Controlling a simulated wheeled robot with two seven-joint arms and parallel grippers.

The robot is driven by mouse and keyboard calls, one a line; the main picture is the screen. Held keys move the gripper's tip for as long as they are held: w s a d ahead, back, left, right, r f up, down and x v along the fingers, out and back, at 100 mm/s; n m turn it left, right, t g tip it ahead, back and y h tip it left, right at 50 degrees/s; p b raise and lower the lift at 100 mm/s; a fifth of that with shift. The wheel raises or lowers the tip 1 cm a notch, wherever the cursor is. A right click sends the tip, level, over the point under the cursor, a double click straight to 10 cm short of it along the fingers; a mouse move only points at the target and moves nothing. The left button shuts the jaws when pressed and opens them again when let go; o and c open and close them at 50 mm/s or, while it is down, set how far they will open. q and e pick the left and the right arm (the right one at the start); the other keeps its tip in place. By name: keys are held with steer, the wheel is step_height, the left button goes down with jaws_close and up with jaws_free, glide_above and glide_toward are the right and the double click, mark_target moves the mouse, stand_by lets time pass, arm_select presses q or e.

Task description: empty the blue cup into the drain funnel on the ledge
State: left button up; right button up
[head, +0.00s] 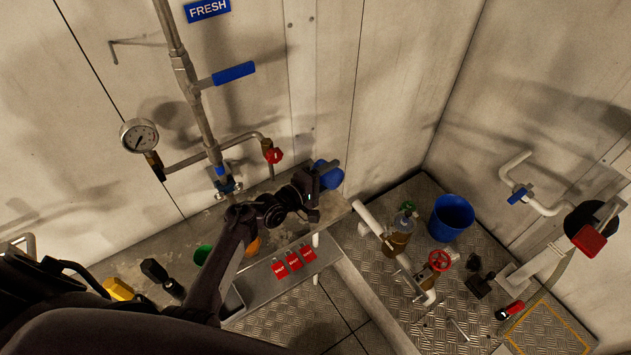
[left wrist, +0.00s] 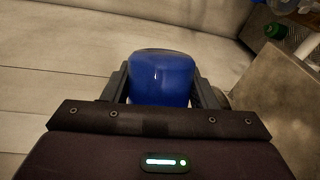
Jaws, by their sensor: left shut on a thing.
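My left gripper (head: 316,183) reaches in from the left over the far right part of the ledge (head: 180,243). It is shut on the blue cup (head: 329,174), which also shows between the two fingers in the left wrist view (left wrist: 163,78). The cup is held near the back wall, at the ledge's right end. Its opening and any contents are not visible. I cannot make out the drain funnel clearly; my left arm covers part of the ledge. My right gripper is not in view.
A green cup (head: 203,254) and a partly hidden orange cup (head: 253,246) stand on the ledge. Pipework with a red-handled tap (head: 274,155) rises behind. Red tags (head: 294,262) lie on the front tray. A blue bucket (head: 452,217) and valves stand on the floor at right.

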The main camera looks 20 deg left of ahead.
arm_select(q)
steer(key=shift+a+r+n, duration=0.1)
steer(key=shift+a+n, duration=0.05)
steer(key=shift+n, duration=0.15)
stand_by(1.0)
